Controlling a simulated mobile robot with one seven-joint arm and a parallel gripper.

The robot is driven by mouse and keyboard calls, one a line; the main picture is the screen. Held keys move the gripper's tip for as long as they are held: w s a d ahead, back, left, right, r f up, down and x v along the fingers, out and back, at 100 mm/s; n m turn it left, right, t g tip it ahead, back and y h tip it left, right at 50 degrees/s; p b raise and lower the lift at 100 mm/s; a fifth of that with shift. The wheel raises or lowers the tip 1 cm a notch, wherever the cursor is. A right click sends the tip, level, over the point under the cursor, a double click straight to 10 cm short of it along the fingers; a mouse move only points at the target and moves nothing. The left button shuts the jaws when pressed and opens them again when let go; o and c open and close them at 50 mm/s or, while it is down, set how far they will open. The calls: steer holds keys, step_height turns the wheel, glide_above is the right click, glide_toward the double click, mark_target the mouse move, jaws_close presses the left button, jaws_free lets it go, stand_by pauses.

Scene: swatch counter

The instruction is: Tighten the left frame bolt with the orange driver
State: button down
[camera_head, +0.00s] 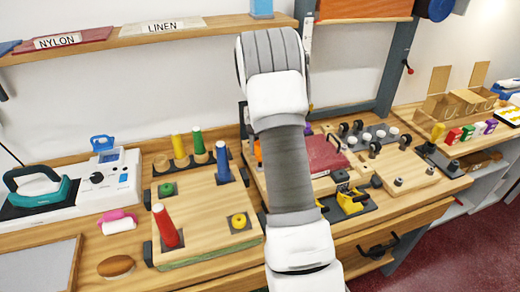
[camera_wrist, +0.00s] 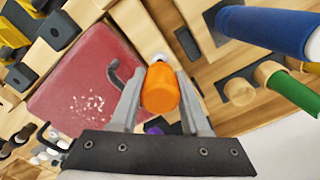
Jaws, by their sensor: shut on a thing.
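My gripper (camera_wrist: 159,76) is shut on the orange driver (camera_wrist: 160,92), with a finger on each side of its thick handle. A small pale, shiny part shows just beyond the handle; I cannot tell whether it is the driver's shaft or a bolt head. A dark red swatch (camera_wrist: 85,85) lies beside the driver in the wrist view, with a dark hook-shaped piece at its edge. In the head view the swatch (camera_head: 325,154) shows right of my arm, and a sliver of orange (camera_head: 257,152) shows left of it. My arm hides the gripper there, and I cannot make out the left frame bolt.
A wooden pegboard (camera_head: 205,200) with red and blue pegs stands left of my arm. Yellow-and-black clamps (camera_head: 350,200) and several white-topped knobs (camera_head: 380,133) lie to the right. A shelf (camera_head: 150,37) crosses above the counter. Blue (camera_wrist: 270,30) and green pegs stand close to my gripper.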

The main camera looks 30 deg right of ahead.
steer(key=m+p, duration=0.1)
steer(key=m, duration=0.4)
steer(key=m+p, duration=0.1)
steer(key=m, duration=0.4)
steer(key=shift+m, duration=0.3)
steer(key=c, duration=0.6)
jaws_free()
steer(key=shift+f, duration=0.1)
